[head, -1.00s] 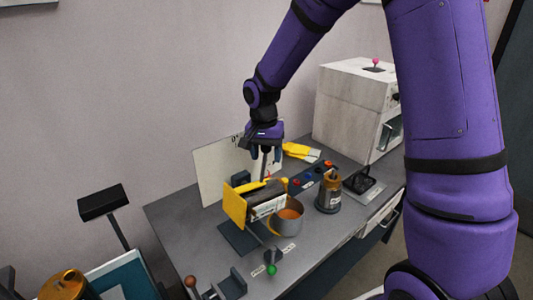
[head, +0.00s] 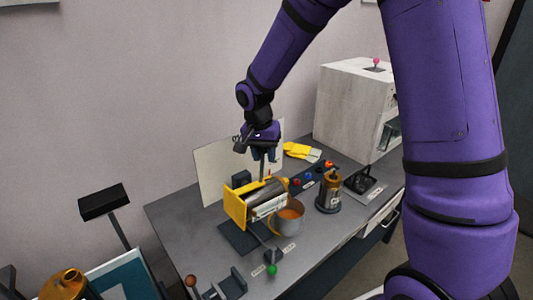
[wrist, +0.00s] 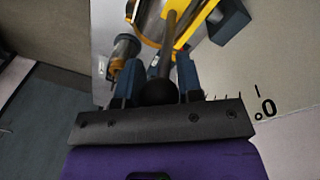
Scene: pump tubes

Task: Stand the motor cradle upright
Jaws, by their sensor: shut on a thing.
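The motor cradle (head: 236,208) is a yellow frame around a grey cylindrical motor (head: 267,192), with a white label on its near side. It lies tilted on the worktable, its broad yellow plate at the left and the motor pointing right. A thin rod (head: 263,169) rises from it to my gripper (head: 262,154). In the wrist view my gripper (wrist: 158,88) is shut on the dark ball knob (wrist: 158,93) at the end of this rod (wrist: 168,48). The yellow cradle (wrist: 188,22) shows beyond it, cut off by the top edge. The rod's foot is partly hidden.
An orange-filled grey mug (head: 290,217) stands very close to the cradle's right. A brown-and-grey canister (head: 329,190) is farther right. A pale upright panel (head: 213,172) stands behind. Yellow gloves (head: 298,151) lie near the large grey box (head: 350,112). Green-knobbed hardware (head: 271,270) sits in front.

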